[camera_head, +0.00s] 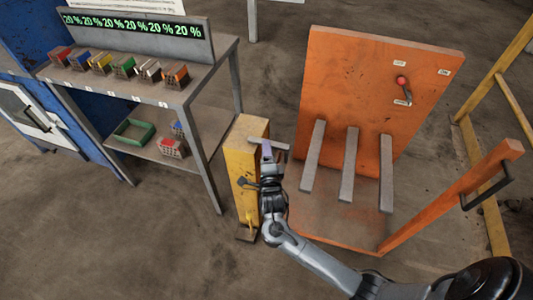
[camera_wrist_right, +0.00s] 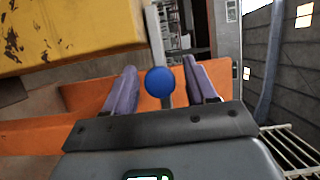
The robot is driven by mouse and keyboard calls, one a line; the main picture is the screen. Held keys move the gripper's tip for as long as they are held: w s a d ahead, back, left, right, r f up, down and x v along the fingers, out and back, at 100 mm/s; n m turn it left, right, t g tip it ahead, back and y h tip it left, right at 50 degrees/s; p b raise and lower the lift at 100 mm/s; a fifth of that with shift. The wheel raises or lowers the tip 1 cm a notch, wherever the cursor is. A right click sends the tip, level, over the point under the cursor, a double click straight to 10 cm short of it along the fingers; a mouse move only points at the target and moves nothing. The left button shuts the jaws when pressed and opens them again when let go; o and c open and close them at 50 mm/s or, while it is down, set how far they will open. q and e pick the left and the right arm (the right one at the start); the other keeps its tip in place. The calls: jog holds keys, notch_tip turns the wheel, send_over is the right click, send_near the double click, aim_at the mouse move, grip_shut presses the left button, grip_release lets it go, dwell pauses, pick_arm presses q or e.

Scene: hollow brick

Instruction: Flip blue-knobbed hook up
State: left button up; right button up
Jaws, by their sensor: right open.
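The blue knob (camera_wrist_right: 159,84) of the hook shows in the right wrist view, between the two purple fingers of my right gripper (camera_wrist_right: 160,72). The fingers are open, with a gap on each side of the knob. A grey bar (camera_wrist_right: 154,35) runs up from behind the knob. In the head view my right gripper (camera_head: 267,154) is at the top of a yellow post (camera_head: 240,160), beside the orange stand. The blue knob cannot be made out there. My left gripper is not in view.
The orange stand (camera_head: 345,95) has several grey bars and a red-knobbed lever (camera_head: 402,82) on its panel. A metal shelf (camera_head: 215,85) with small coloured crates stands left of the post. Bare floor (camera_head: 150,240) lies at the lower left.

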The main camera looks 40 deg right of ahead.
jog(key=shift+w, duration=0.1)
grip_shut()
dwell(0.3)
jog(key=shift+d, duration=0.1)
